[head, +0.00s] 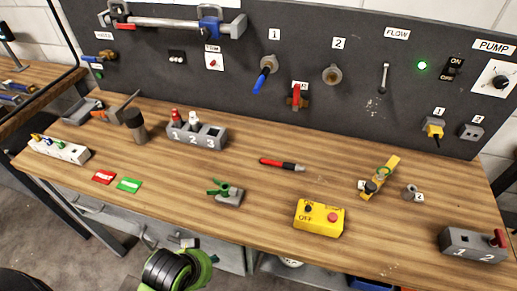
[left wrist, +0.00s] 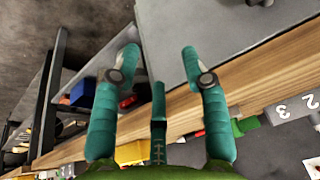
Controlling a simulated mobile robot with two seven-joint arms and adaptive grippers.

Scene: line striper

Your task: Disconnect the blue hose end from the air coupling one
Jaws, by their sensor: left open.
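The blue hose end (head: 260,83) sits in air coupling one (head: 269,63), below the panel label 1, and slants down to the left. Air coupling two (head: 332,75), below label 2, has nothing blue in it. My left gripper (head: 178,266) is low in the head view, in front of the bench's front edge, far from the hose end. The hose end does not show clearly in the left wrist view. My right gripper is out of view.
A red-handled valve (head: 297,98) is right of and below coupling one. The bench between holder and marker is clear.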

